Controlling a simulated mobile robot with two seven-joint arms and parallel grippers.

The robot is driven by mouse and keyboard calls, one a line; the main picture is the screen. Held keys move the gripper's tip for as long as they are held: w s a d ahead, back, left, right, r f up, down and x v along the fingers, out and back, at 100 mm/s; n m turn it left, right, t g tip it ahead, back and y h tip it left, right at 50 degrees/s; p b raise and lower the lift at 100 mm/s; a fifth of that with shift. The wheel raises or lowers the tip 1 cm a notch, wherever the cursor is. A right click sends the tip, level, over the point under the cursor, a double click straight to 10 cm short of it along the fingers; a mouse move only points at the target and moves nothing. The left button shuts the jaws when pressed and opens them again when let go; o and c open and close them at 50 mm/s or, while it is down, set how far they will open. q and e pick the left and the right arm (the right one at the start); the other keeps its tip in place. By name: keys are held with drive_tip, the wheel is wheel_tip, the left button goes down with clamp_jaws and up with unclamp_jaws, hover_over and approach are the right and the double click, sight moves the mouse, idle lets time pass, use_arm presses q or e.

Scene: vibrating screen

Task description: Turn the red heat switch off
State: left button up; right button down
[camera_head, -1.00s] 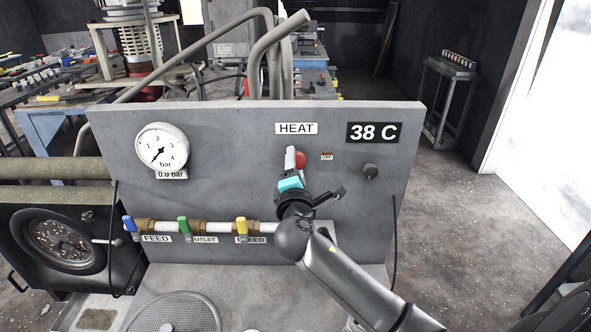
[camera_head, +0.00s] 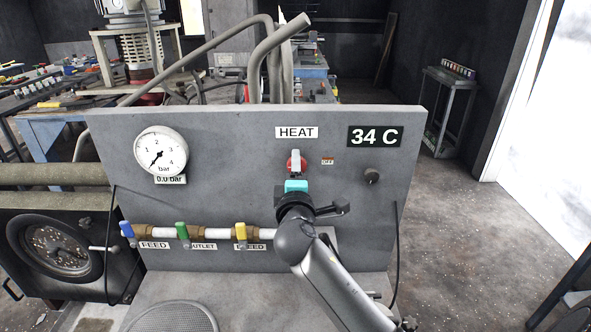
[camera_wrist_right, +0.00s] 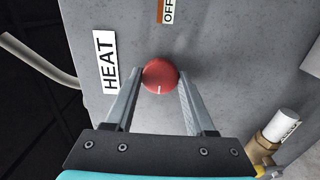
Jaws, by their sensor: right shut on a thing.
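The red heat switch (camera_head: 303,163) is a round knob on the grey panel, below the HEAT label (camera_head: 297,132). An OFF label (camera_head: 328,161) is to its right. My right gripper (camera_head: 296,160) comes up from below, its fingers partly covering the knob. In the right wrist view the red knob (camera_wrist_right: 160,76) sits between the two fingertips of my right gripper (camera_wrist_right: 159,84), shut on it. A short white mark shows on the knob's side away from the OFF label (camera_wrist_right: 168,10). My left gripper is not in view.
The display (camera_head: 374,136) reads 34 C. A small dark knob (camera_head: 371,176) is right of the switch. A pressure gauge (camera_head: 162,150) is at left. Blue (camera_head: 127,229), green (camera_head: 182,230) and yellow (camera_head: 240,230) valve handles line a pipe below. Cables hang at both panel sides.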

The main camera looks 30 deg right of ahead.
drive_tip(key=shift+c, duration=1.2)
unclamp_jaws()
drive_tip(key=shift+s, duration=0.1)
drive_tip(key=b+v, duration=0.2)
drive_tip(key=v, duration=1.3)
